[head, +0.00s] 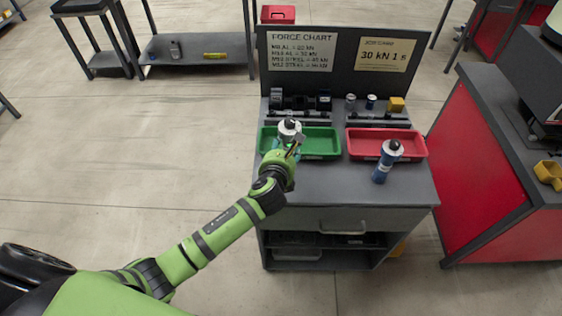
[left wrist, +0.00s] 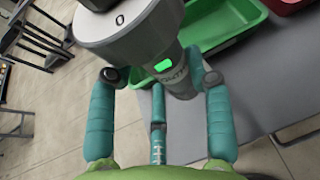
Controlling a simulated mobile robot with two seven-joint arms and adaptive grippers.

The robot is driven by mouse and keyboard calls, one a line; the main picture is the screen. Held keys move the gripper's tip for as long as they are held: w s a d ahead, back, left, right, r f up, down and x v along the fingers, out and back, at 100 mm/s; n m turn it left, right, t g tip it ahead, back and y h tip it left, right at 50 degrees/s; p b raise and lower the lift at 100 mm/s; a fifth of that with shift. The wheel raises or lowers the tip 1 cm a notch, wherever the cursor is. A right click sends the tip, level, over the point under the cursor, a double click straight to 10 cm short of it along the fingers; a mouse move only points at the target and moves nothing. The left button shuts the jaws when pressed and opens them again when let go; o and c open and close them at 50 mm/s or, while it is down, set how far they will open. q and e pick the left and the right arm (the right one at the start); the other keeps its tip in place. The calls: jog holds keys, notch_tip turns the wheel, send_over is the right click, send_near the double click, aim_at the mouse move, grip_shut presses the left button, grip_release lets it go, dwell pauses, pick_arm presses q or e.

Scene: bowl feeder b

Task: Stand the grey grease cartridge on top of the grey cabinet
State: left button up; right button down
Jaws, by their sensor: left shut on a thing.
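The grey grease cartridge (head: 289,129), with a wide light head and dark top, is in my left gripper (head: 288,148), in front of the green tray. In the left wrist view the cartridge (left wrist: 140,38) shows its thick grey head, a green patch and a narrower body. The teal fingers (left wrist: 160,95) are around it. The grey cabinet (head: 335,185) stands below, with a drawer in front and an open shelf under it. I cannot tell whether the cartridge's lower end touches the cabinet top. My right gripper is not in view.
The green tray (head: 325,155) and red tray (head: 415,153) lie on the cabinet top. Small parts and a yellow block (head: 396,104) line the back. The front middle of the top is clear.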

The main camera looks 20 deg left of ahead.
pick_arm(q)
jog(key=shift+s+a+f, duration=0.25)
jog(key=shift+s+f, duration=0.2)
jog(key=shift+f, duration=0.55)
jog(key=shift+s+a+f, duration=0.3)
jog(key=shift+s+f, duration=0.1)
jog(key=shift+f, duration=0.55)
jog(key=shift+s+a+f, duration=0.25)
jog(key=shift+s+f, duration=0.2)
jog(key=shift+f, duration=0.55)
jog(key=o, duration=1.3)
jog(key=shift+f, duration=0.1)
jog(key=shift+o, duration=0.2)
